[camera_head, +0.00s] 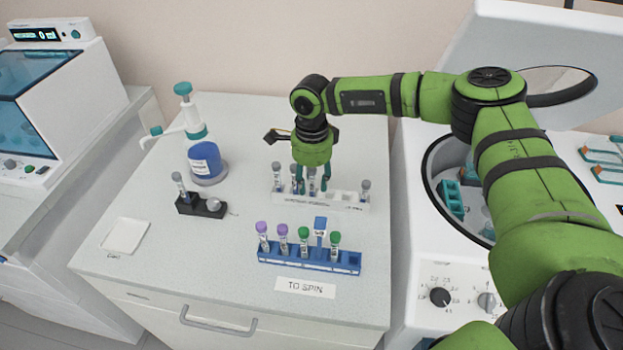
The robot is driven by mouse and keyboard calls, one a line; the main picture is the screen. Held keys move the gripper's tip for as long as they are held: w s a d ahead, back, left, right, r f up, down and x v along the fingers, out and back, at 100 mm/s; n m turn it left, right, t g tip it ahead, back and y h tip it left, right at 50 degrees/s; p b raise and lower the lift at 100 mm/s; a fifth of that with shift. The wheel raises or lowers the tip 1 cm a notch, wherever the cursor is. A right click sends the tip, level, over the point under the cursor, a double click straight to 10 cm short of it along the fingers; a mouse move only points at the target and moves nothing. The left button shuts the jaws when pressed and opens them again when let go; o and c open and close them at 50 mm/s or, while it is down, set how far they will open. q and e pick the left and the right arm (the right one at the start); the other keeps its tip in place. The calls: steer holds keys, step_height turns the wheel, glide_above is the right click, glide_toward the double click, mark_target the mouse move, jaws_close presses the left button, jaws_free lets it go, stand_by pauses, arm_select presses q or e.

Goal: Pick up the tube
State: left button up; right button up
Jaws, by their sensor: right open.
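My right gripper (311,180) points down over the white rack (348,199) at the back of the counter. Its fingers are open around or close beside a tube in that rack; I cannot tell whether they touch it. Several grey-capped tubes stand in the white rack, one at its left end (277,176) and one at its right end (364,190). A blue rack (308,262) in front holds purple-capped tubes (262,235) and green-capped tubes (334,241). My left gripper is not in view.
A "TO SPIN" label (305,288) lies before the blue rack. A blue dispenser bottle (207,163), a black holder with a tube (201,207) and a white pad (125,236) stand left. An open centrifuge (420,245) stands right.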

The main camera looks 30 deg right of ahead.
steer(key=shift+s, duration=0.1)
jaws_close()
steer(key=shift+r, duration=0.15)
steer(key=shift+r+b, duration=0.2)
steer(key=shift+b, duration=0.1)
step_height(320, 180, up, 3)
steer(key=shift+r+b, duration=0.2)
steer(key=shift+b, duration=0.75)
steer(key=s+d+r+b, duration=0.3)
steer(key=s+d+r, duration=0.2)
steer(key=d, duration=0.5)
step_height(320, 180, up, 2)
steer(key=shift+s+d, duration=0.15)
steer(key=shift+s, duration=0.05)
